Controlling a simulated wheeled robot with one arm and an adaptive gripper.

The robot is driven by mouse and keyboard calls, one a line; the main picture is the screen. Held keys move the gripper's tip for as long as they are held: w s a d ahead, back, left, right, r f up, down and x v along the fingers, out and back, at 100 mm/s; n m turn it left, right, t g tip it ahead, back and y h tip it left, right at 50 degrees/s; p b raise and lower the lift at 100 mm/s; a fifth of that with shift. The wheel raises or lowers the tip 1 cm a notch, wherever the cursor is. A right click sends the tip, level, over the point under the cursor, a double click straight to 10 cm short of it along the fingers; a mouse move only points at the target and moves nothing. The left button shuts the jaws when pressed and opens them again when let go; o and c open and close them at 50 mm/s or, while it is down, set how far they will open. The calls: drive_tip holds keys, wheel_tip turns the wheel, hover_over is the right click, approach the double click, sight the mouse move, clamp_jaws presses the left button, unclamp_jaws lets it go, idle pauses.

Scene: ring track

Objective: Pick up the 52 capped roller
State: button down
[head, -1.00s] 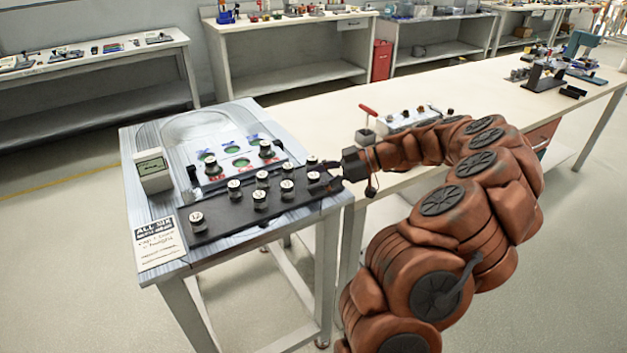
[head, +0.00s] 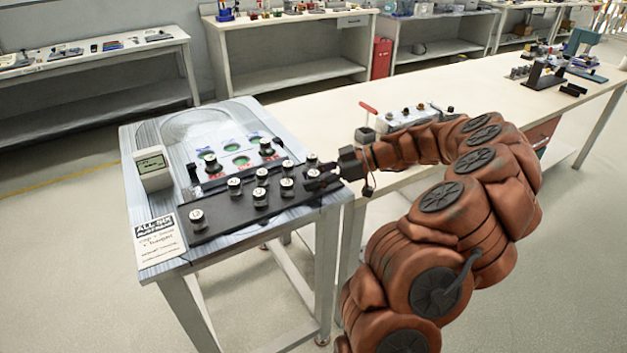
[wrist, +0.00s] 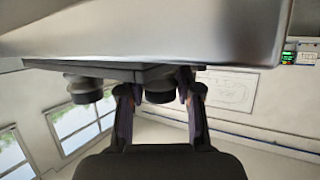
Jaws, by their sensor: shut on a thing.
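A black tray (head: 222,214) holds several dark rollers with white round caps, standing upright. Their cap numbers are too small to read, so I cannot tell which is the 52. My gripper (head: 314,181) is at the tray's right end, low over it, with its fingers around a capped roller there. The fingers mostly hide that roller in the head view. In the wrist view, the gripper (wrist: 160,100) is shut on this dark roller (wrist: 160,92), between its two fingers. Whether the roller has left the tray is unclear. Another roller (wrist: 85,90) stands beside it.
A board with green and red spots (head: 236,160) lies behind the tray, with dark capped pieces on it. A small grey display box (head: 152,168) and a printed card (head: 158,243) are at the left. A long bench (head: 450,90) adjoins on the right.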

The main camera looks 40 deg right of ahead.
sight(315, 174)
drive_tip(key=shift+r+b, duration=0.35)
drive_tip(key=shift+r, duration=1.3)
drive_tip(key=shift+s+r, duration=0.2)
drive_tip(key=shift+s, duration=0.1)
drive_tip(key=s+a+r+b, duration=0.1)
drive_tip(key=s+a+b, duration=0.1)
drive_tip(key=s, duration=1.3)
drive_tip(key=shift+a+r+b, duration=0.15)
drive_tip(key=shift+a+b, duration=0.2)
